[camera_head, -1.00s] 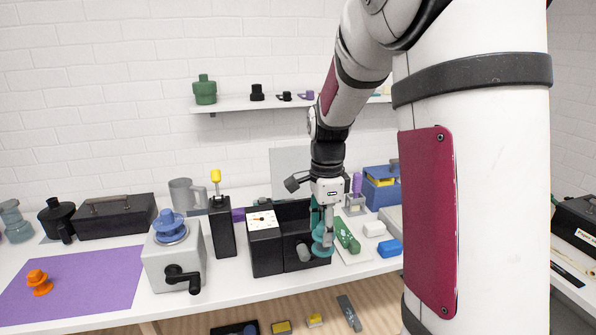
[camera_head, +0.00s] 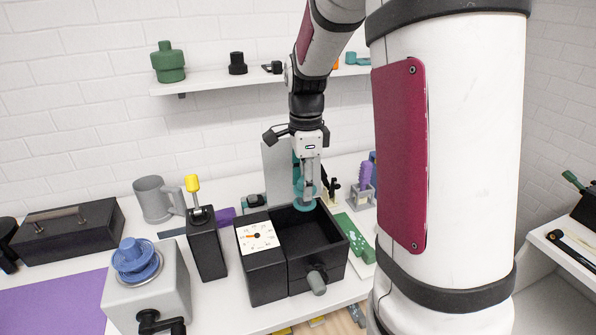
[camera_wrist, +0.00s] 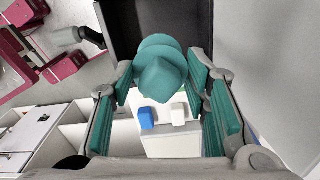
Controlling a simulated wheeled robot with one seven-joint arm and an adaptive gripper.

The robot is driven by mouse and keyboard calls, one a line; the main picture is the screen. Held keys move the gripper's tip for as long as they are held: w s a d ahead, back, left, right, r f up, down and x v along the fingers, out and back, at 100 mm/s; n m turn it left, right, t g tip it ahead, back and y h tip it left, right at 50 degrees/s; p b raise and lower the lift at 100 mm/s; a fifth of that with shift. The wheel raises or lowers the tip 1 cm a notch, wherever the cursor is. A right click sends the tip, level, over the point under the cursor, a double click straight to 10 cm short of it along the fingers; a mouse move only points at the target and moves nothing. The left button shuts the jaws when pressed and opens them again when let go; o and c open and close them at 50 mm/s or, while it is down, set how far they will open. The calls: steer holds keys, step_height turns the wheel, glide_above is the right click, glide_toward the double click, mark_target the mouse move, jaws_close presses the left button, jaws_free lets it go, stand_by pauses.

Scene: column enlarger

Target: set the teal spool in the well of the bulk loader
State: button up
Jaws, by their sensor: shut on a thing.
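The teal spool (camera_head: 303,206) is held in my gripper (camera_head: 306,188), which is shut on it. The black box with a white dial and an open square well (camera_head: 342,238), apparently the bulk loader, stands below. In the head view the spool shows over the back part of the well; I cannot tell its exact height above the rim. In the wrist view the spool (camera_wrist: 160,78) sits between the teal finger pads, in front of the dark well (camera_wrist: 150,18). The well's visible floor is empty.
A grey crank box (camera_head: 160,290) with a blue spool (camera_head: 136,260) and a black post with a yellow knob (camera_head: 193,183) stand left. A grey knob (camera_head: 316,280) sticks out of the loader's front. A green piece (camera_head: 352,233) lies close on the right.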

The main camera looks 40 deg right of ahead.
mark_target(304, 204)
stand_by(0.4)
steer(key=shift+w+f, duration=0.1)
steer(key=shift+f, duration=0.6)
steer(key=shift+f+b, duration=0.7)
steer(key=shift+f, duration=1.65)
steer(key=shift+r, duration=0.1)
steer(key=shift+f, duration=0.25)
steer(key=shift+f+b, duration=1)
steer(key=shift+f, duration=2.55)
stand_by(0.6)
